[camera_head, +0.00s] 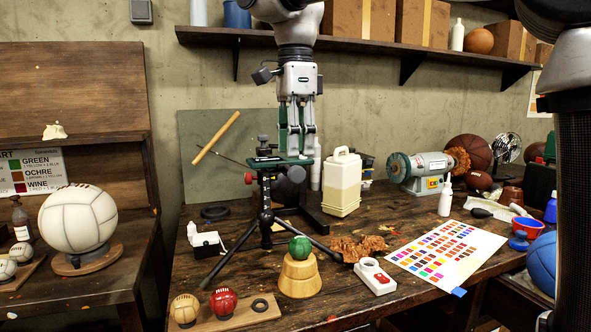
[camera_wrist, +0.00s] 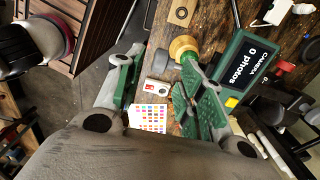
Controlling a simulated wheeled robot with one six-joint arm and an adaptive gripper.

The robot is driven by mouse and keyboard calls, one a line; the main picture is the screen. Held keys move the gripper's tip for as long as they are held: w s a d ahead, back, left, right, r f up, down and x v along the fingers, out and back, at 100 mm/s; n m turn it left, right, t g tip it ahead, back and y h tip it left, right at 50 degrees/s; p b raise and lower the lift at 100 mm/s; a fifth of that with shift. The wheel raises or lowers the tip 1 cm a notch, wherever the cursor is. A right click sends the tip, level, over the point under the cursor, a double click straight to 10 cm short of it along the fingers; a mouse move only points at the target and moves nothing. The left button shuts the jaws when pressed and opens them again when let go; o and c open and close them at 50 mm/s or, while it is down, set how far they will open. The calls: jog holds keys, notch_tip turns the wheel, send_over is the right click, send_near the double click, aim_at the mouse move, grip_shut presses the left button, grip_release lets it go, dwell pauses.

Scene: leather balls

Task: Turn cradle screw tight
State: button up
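A black tripod (camera_head: 266,215) stands on the workbench and carries a cradle with a dark green phone-like device. Its screen shows in the wrist view (camera_wrist: 252,70) and reads "CAMERA 0 photos". A dark grey round knob (camera_head: 296,174), which looks like the cradle screw, sits at the cradle's right side. In the wrist view the knob (camera_wrist: 163,62) appears between my fingertips. A red knob (camera_head: 249,178) is on the cradle's left. My gripper (camera_head: 297,152) points down just above the grey knob, its green-padded fingers apart. Whether they touch the knob I cannot tell.
A green ball (camera_head: 300,246) rests on a wooden stand (camera_head: 299,276) in front of the tripod. A cream canister (camera_head: 342,182) stands close to the right of my gripper. A bench grinder (camera_head: 425,172) and a colour chart (camera_head: 446,254) lie further right.

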aim_at(296, 166)
notch_tip(296, 166, down, 5)
jog(key=shift+f, duration=0.2)
grip_shut()
